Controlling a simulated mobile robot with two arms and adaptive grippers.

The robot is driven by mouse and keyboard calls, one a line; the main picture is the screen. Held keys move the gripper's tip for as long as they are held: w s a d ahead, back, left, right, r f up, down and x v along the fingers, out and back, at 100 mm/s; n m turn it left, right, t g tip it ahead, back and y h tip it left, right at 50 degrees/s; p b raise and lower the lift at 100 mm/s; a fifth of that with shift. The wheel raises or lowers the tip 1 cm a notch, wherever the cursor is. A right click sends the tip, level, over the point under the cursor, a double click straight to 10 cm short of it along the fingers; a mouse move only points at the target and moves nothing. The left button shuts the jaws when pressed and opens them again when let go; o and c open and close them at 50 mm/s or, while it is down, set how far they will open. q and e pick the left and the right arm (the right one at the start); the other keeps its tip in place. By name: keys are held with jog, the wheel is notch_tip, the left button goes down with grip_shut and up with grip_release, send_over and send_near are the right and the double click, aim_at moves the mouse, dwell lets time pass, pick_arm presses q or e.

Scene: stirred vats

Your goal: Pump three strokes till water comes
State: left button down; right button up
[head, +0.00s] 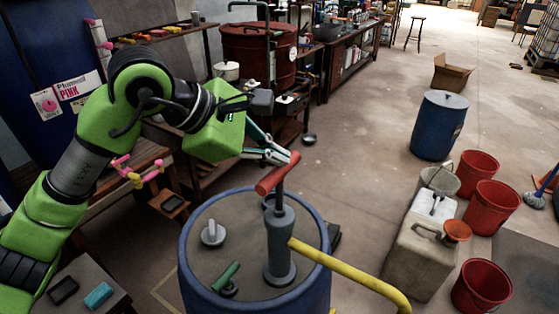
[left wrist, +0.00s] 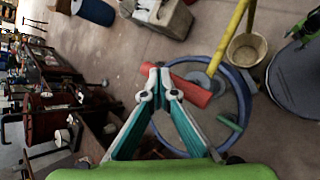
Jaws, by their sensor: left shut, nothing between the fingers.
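The hand pump (head: 279,240) stands upright on the blue drum (head: 187,255), a grey cylinder with a rod and a red crossbar handle (head: 277,174) on top. Its yellow spout (head: 350,271) reaches out to the right. My left gripper (head: 284,157) is shut and empty, with its fingertips right at the red handle. A beige bucket (left wrist: 245,49) stands by the spout. No water shows. My right gripper is not in view.
Red buckets (head: 478,172), a beige jerrycan (head: 414,255) and another blue drum (head: 439,125) stand on the right. A wooden bench with pink and yellow fittings (head: 140,172) is at the left. The middle floor behind is open.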

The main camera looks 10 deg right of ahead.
aim_at(276, 168)
pick_arm(q)
jog(key=shift+r, duration=0.1)
jog(key=shift+r+p, duration=1.35)
jog(key=shift+r, duration=1.6)
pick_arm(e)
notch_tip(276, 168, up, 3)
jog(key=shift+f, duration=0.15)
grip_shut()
